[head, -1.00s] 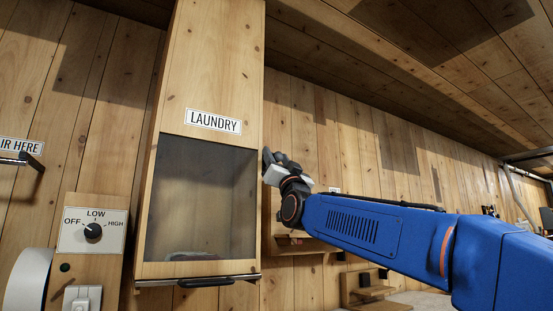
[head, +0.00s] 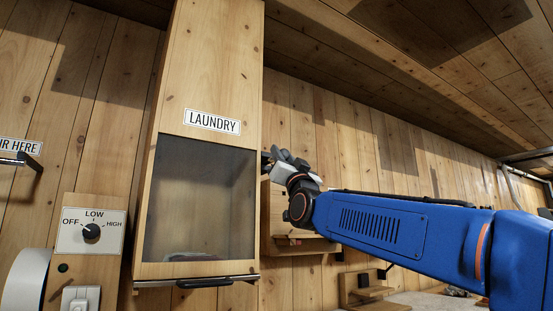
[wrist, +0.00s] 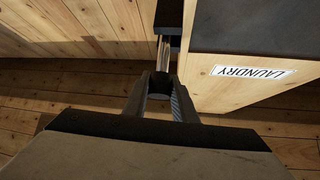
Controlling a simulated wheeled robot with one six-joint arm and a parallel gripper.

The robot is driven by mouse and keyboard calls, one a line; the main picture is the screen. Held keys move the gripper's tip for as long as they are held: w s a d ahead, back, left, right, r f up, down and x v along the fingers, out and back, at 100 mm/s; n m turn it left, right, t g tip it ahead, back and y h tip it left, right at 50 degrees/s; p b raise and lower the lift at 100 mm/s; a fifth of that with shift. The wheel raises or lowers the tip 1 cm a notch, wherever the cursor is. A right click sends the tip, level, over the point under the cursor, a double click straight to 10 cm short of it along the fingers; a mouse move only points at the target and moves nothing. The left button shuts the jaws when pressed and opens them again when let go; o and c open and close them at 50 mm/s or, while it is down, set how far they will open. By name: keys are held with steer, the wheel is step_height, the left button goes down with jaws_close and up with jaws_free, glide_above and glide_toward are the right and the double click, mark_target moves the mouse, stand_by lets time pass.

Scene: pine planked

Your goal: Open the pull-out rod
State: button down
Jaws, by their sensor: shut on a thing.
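In the wrist view, my gripper (wrist: 161,82) is shut on the dark round knob (wrist: 159,88) of the pull-out rod. A shiny metal length of the rod (wrist: 163,53) shows between the knob and a dark housing (wrist: 168,16) beside the laundry cabinet. In the head view, my gripper (head: 273,159) is at the right side of the wooden cabinet labelled LAUNDRY (head: 208,70). The rod is mostly hidden there by the cabinet and my gripper.
The cabinet has a dark glass front (head: 200,200) and a bar handle (head: 205,282) below it. A dial panel (head: 91,231) stands at the left. A wooden wall box (head: 290,245) is just below my gripper. Wooden shelves (head: 368,290) sit lower right.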

steer(key=s+d, duration=0.6)
steer(key=s, duration=0.3)
steer(key=s+d, duration=0.6)
steer(key=s, duration=0.3)
steer(key=shift+d, duration=0.15)
steer(key=shift+s, duration=0.1)
steer(key=c, duration=1.5)
jaws_free()
steer(key=shift+o, duration=0.2)
steer(key=v, duration=1.7)
steer(key=shift+f, duration=0.2)
